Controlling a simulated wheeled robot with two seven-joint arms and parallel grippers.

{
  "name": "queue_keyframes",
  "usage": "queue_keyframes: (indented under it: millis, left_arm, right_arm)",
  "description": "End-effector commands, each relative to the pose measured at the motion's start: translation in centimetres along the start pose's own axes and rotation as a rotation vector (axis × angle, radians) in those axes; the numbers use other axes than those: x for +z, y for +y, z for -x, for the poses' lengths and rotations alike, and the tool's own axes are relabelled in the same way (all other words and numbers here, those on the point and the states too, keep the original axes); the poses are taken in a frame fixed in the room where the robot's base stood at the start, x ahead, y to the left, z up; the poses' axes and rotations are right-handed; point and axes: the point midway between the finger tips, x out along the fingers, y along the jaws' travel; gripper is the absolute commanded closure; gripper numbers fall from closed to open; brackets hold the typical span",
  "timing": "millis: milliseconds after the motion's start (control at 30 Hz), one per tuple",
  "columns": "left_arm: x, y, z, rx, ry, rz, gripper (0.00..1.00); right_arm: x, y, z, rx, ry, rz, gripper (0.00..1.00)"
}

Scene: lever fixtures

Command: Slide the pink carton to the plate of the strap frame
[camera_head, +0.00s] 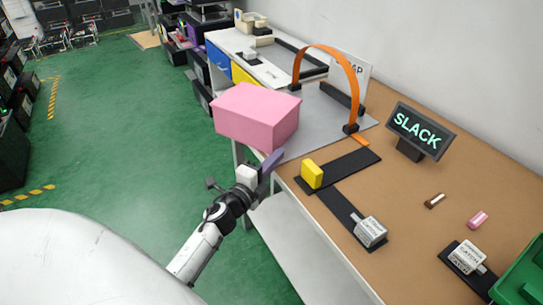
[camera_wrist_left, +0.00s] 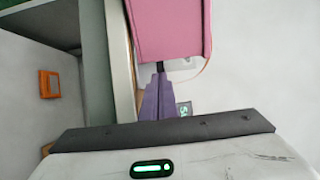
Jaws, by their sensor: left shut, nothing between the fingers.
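The pink carton (camera_head: 258,115) sits at the table's left edge, on the near part of the grey plate (camera_head: 322,118) of the strap frame. The orange strap (camera_head: 331,55) arches up beyond the carton's right side, between black feet. My left gripper (camera_head: 270,162) is shut and empty, with its purple fingers just below the carton's near face. In the left wrist view the fingers (camera_wrist_left: 157,97) point at the carton (camera_wrist_left: 168,30); I cannot tell whether they touch it. My right gripper is not in view.
A screen reading SLACK (camera_head: 420,130) stands on the right. A yellow block (camera_head: 312,174) on a black track, a white catch block (camera_head: 370,231), another catch block (camera_head: 467,257) and a green bin (camera_head: 521,272) stand nearer. Open floor lies left of the table.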

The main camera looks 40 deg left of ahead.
Motion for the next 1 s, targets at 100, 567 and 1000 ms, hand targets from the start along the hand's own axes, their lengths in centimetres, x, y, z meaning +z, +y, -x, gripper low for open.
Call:
queue_keyframes:
  millis: [100,567,1000]
  left_arm:
    - [-2.7,0.0,0.4,-0.001,0.005,0.006,1.00]
    - [-2.6,0.1,9.4,0.001,0.003,0.000,1.00]
    - [-2.8,0.5,10.7,0.014,0.000,0.049,1.00]
  right_arm:
    - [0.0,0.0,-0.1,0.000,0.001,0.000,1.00]
    - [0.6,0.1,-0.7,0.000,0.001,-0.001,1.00]
    - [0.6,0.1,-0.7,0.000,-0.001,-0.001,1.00]
